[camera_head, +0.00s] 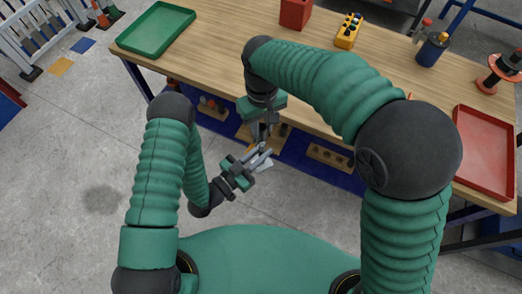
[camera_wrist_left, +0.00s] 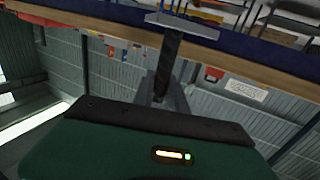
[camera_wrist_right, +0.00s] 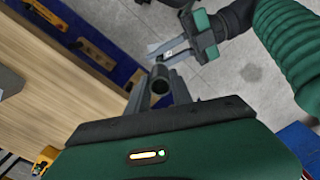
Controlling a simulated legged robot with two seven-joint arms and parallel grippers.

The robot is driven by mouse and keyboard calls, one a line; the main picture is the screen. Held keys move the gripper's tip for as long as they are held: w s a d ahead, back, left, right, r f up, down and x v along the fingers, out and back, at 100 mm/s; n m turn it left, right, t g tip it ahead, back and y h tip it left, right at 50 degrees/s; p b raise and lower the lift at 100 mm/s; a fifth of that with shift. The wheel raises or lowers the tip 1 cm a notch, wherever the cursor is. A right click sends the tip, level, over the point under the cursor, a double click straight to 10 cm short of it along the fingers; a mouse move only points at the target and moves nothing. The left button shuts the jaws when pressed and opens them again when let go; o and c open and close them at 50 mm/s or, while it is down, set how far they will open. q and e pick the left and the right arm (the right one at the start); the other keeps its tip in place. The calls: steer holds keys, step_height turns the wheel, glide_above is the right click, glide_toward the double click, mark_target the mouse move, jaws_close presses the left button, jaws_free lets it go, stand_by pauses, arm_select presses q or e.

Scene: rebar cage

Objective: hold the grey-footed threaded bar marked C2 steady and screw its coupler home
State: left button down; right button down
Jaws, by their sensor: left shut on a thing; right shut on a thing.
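My left gripper (camera_head: 257,157) is in front of the table's near edge, shut on a dark threaded bar (camera_wrist_left: 172,48). A flat grey foot (camera_wrist_left: 182,25) shows at the bar's end in the left wrist view. My right gripper (camera_head: 263,130) comes down from above, close to the left one. In the right wrist view its fingers are shut on a grey tubular coupler (camera_wrist_right: 160,85), its open round end facing the camera. The left gripper (camera_wrist_right: 168,50) shows just beyond, with a small white tag by its fingers. I cannot read the mark or tell how far coupler and bar overlap.
The wooden table (camera_head: 225,55) carries a green tray (camera_head: 155,28), a red tray (camera_head: 485,150), a yellow control box (camera_head: 348,30) and a blue cup (camera_head: 433,48). Open floor lies to the left.

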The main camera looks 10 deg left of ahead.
glide_above(262, 145)
steer(key=shift+w+f, duration=0.15)
steer(key=shift+f, duration=1.9)
steer(key=shift+r, duration=0.1)
steer(key=shift+r, duration=0.15)
steer(key=shift+f, duration=0.95)
steer(key=shift+f, duration=0.55)
